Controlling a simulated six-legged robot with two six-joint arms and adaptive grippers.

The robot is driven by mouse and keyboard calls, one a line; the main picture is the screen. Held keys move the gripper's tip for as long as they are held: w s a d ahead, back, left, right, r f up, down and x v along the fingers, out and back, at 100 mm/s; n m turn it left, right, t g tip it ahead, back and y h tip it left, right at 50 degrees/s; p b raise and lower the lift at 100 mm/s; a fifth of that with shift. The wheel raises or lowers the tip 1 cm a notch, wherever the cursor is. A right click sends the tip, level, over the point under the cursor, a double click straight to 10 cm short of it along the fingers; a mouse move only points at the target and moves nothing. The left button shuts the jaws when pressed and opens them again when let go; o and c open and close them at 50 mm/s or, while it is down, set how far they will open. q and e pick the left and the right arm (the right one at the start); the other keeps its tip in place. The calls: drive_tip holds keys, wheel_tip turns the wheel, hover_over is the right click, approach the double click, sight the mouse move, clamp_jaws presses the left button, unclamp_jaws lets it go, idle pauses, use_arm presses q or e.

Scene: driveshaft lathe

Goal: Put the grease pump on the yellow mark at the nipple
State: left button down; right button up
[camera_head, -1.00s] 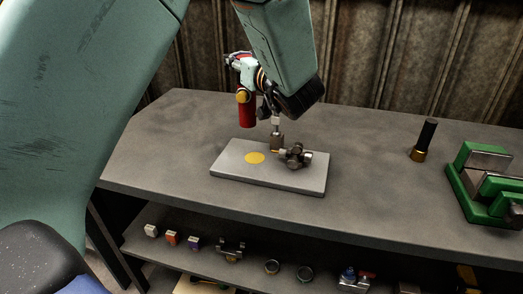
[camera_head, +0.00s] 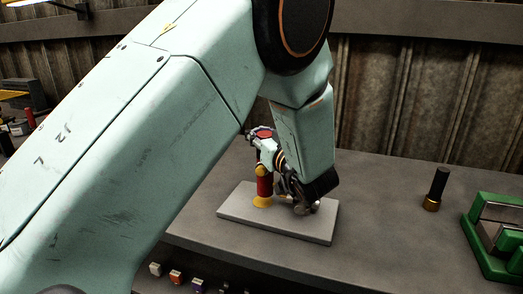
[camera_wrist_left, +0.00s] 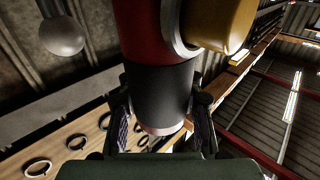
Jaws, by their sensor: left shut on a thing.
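The grease pump (camera_head: 264,187) is a red cylinder with a yellow-brass cap on its side. It stands upright in my left gripper (camera_head: 265,155), over the yellow mark (camera_head: 262,203) on the grey plate (camera_head: 235,218). Its lower end overlaps the mark in the head view; I cannot tell whether it touches. In the left wrist view the two fingers (camera_wrist_left: 160,115) are shut around the pump's black section (camera_wrist_left: 160,93). The dark metal joint with the nipple (camera_head: 305,208) sits on the plate just right of the pump, partly hidden by my arm. My right gripper is out of view.
A black cylinder with a brass base (camera_head: 437,188) stands to the right on the grey bench (camera_head: 385,215). A green fixture (camera_head: 495,235) stands at the right edge. Small parts (camera_head: 176,277) lie on the shelf below. The bench between plate and black cylinder is clear.

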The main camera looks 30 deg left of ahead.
use_arm(q)
wheel_tip(320, 180, down, 3)
drive_tip(key=shift+f+b, duration=0.15)
drive_tip(key=shift+b, duration=0.2)
drive_tip(key=shift+s+d+f, duration=0.1)
drive_tip(key=c, duration=0.9)
unclamp_jaws()
drive_tip(key=shift+f, duration=0.1)
